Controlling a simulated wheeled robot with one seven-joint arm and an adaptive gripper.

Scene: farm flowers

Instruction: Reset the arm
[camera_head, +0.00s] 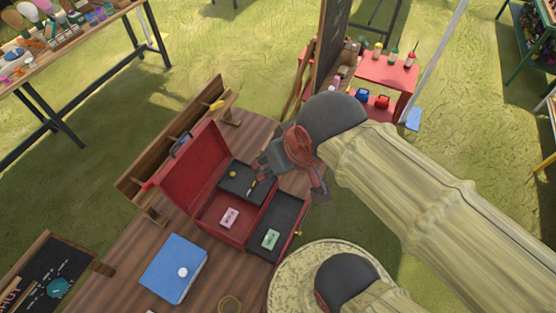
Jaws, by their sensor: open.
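My arm comes in from the right side of the head view. My gripper (285,178) is at its end, above the right part of the wooden table, near the open red box. It looks empty, with its fingers apart. The red box (198,168) stands open on the table with its lid raised. A pink note-like item (229,217) and a green one (270,238) lie in its compartments. A small yellow round thing (233,174) lies in the dark upper tray.
A blue book-like object (170,268) with a white round thing (183,272) lies on the wooden table (125,275) in front of the box. A wooden rack (160,148) stands behind the box. A chalkboard (328,50) and red shelf (395,72) stand beyond.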

